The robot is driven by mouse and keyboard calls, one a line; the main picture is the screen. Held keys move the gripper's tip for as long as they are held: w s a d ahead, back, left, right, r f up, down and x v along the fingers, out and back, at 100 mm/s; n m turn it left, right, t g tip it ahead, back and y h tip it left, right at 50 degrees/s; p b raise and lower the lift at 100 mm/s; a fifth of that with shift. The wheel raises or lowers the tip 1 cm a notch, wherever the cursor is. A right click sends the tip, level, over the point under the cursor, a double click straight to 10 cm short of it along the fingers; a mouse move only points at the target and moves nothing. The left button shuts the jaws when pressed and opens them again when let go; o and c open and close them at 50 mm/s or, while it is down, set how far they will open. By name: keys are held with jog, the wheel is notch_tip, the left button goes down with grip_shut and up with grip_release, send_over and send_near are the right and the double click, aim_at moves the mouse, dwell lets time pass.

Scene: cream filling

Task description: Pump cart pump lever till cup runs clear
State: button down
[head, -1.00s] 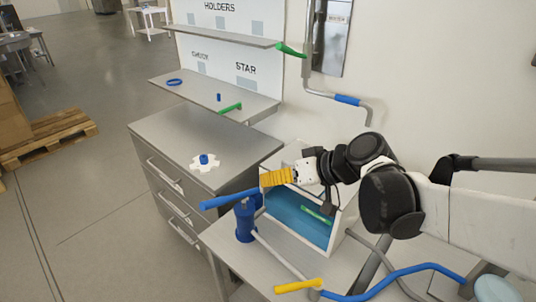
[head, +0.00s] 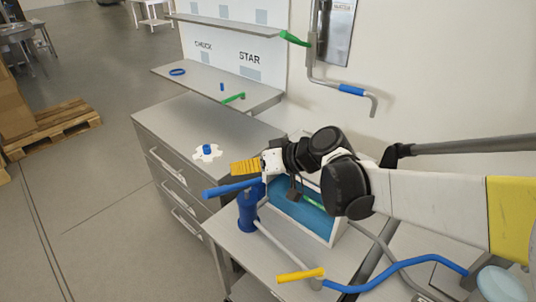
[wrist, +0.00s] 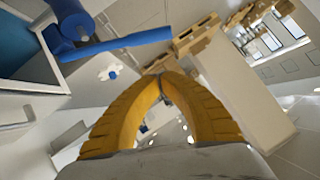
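The cart pump is a blue upright body (head: 247,212) on the grey cart top, with a blue lever (head: 226,189) reaching left and slightly down from it. In the wrist view the lever (wrist: 118,44) lies up and left of the fingers, apart from them. My gripper (head: 234,168) has yellow ribbed fingers just above and behind the lever in the head view. In the wrist view the fingertips (wrist: 160,78) meet, with nothing visible between them. A pale round thing (head: 498,284) at the lower right is cut by the frame; I cannot tell whether it is the cup.
A blue-lined tank (head: 300,214) stands beside the pump. A yellow handle (head: 300,275) and a blue pipe (head: 400,270) lie in front. A drawer cabinet (head: 190,118) bears a white piece with a blue knob (head: 207,150). Shelves and a wall pipe stand behind.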

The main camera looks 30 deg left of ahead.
jog(key=b, duration=0.2)
send_over(216, 192)
jog(key=w+d, duration=0.1)
jog(key=w, duration=0.2)
notch_tip(216, 192, down, 3)
jog(key=shift+s+a+f, duration=0.1)
jog(key=shift+s+f, duration=0.1)
jog(key=shift+f, duration=0.4)
jog(key=shift+s+a+f, duration=0.1)
jog(key=shift+s+f, duration=0.1)
jog(key=shift+f, duration=0.35)
jog(key=shift+s+a+f+b, duration=0.25)
jog(key=shift+f+b, duration=0.15)
jog(key=shift+f, duration=0.15)
jog(key=shift+s+f, duration=0.1)
jog(key=shift+s+a+f+n+t+b, duration=0.1)
jog(key=shift+s+f+n+t+b, duration=0.2)
jog(key=shift+f, duration=0.3)
jog(key=shift+s+f+n+t+b, duration=0.1)
jog(key=shift+s+f+n+b, duration=0.15)
jog(key=shift+s+f, duration=0.25)
notch_tip(216, 192, down, 7)
jog(key=s+n+t+h+b, duration=0.1)
jog(key=b, duration=0.2)
jog(key=shift+s+a+r+t+b, duration=0.15)
jog(key=shift+s+a+t+b, duration=0.1)
jog(key=shift+s+t+b, duration=0.15)
